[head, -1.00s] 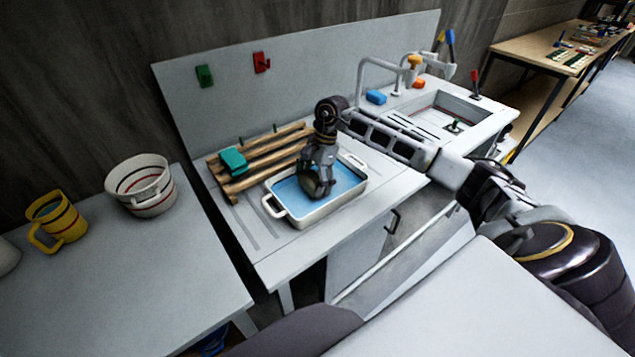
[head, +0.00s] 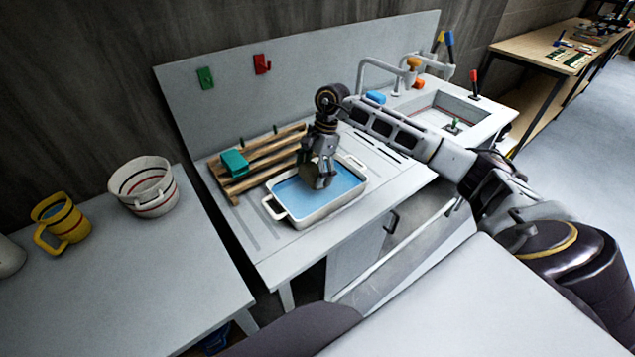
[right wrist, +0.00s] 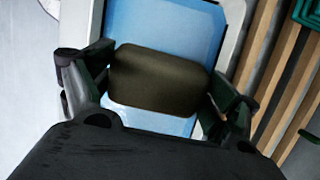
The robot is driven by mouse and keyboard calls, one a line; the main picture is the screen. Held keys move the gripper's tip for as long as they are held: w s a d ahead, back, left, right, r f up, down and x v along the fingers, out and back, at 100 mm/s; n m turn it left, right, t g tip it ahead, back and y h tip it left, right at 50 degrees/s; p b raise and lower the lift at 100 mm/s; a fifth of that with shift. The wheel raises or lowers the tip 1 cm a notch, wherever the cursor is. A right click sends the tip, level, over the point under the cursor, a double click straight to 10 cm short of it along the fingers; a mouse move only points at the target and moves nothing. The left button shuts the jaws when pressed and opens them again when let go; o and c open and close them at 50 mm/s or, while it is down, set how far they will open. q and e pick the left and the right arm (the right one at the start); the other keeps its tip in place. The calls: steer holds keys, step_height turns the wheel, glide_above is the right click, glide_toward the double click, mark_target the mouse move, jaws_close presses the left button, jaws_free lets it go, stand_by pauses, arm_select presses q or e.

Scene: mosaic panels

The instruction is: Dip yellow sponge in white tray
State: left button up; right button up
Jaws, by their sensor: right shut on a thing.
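The white tray (head: 307,219) stands on the counter and holds a flat blue surface that looks like water. It also shows in the right wrist view (right wrist: 232,22). My right gripper (head: 318,177) is over the tray, pointing down, and is shut on a sponge. In the right wrist view the sponge (right wrist: 158,77) is a rounded block between the two fingers, dark olive-brown rather than bright yellow. It is over the blue surface; I cannot tell exactly how far above it. My left gripper is not in view.
A wooden rack (head: 262,163) with a green block (head: 234,162) lies beside the tray. A sink (head: 452,112) with a faucet and a blue sponge (head: 375,97) is at right. A yellow mug (head: 64,222) and white pot (head: 145,188) stand on the left table.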

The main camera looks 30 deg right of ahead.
mark_target(310, 170)
steer(key=shift+r, duration=0.75)
steer(key=shift+r+p, duration=0.55)
steer(key=shift+r, duration=0.65)
steer(key=shift+r+p, duration=0.35)
steer(key=shift+r, duration=0.15)
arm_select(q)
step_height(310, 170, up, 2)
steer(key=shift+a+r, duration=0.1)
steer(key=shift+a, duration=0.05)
